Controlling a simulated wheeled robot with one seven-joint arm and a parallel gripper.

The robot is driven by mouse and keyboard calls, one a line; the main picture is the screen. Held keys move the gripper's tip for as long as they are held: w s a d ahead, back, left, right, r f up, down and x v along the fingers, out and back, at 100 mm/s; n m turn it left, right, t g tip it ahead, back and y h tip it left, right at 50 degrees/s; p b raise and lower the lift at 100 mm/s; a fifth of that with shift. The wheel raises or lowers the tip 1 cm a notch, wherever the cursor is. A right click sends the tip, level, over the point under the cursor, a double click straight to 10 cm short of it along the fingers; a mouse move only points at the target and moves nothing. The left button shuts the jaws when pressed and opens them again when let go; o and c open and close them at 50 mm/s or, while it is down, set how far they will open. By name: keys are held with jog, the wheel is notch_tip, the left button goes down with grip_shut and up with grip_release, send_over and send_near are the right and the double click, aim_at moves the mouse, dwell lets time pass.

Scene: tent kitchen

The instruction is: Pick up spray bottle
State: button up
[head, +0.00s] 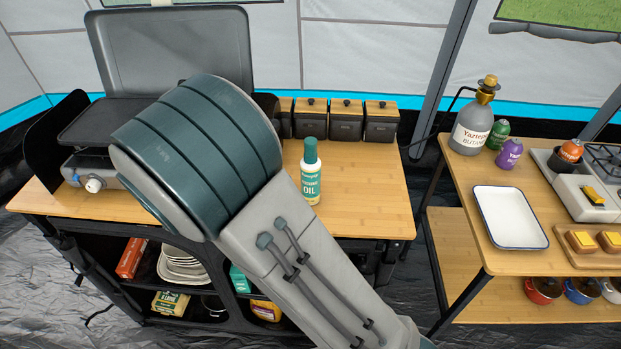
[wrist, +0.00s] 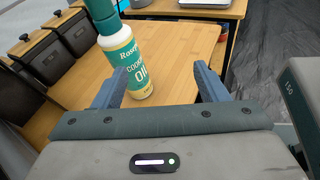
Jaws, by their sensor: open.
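The spray bottle (head: 311,177) is a white and green cooking oil bottle with a green cap, standing upright on the wooden table. It also shows in the wrist view (wrist: 119,50), at the left, close to the left fingertip. In the head view my arm hides the gripper.
Several dark canisters (head: 346,120) with wooden lids line the table's back edge. A grill stove (head: 95,165) with a raised lid stands at the left. The table's right part (head: 375,195) is clear. A second table holds a white tray (head: 510,218), a butane bottle (head: 471,128) and a stove.

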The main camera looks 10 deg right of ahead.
aim_at(302, 171)
jog(key=w+a+n+t+h, duration=0.2)
jog(key=a+n+t, duration=0.15)
jog(key=a, duration=0.25)
jog(key=shift+t, duration=0.35)
jog(key=x, duration=0.8)
jog(key=p+x, duration=0.1)
jog(key=x, duration=0.4)
jog(key=shift+s+d+r, duration=0.15)
jog(key=shift+s+r, duration=0.1)
jog(key=shift+s, duration=0.1)
jog(key=shift+w+d, duration=0.2)
jog(key=shift+d, duration=0.2)
jog(key=c, duration=1.2)
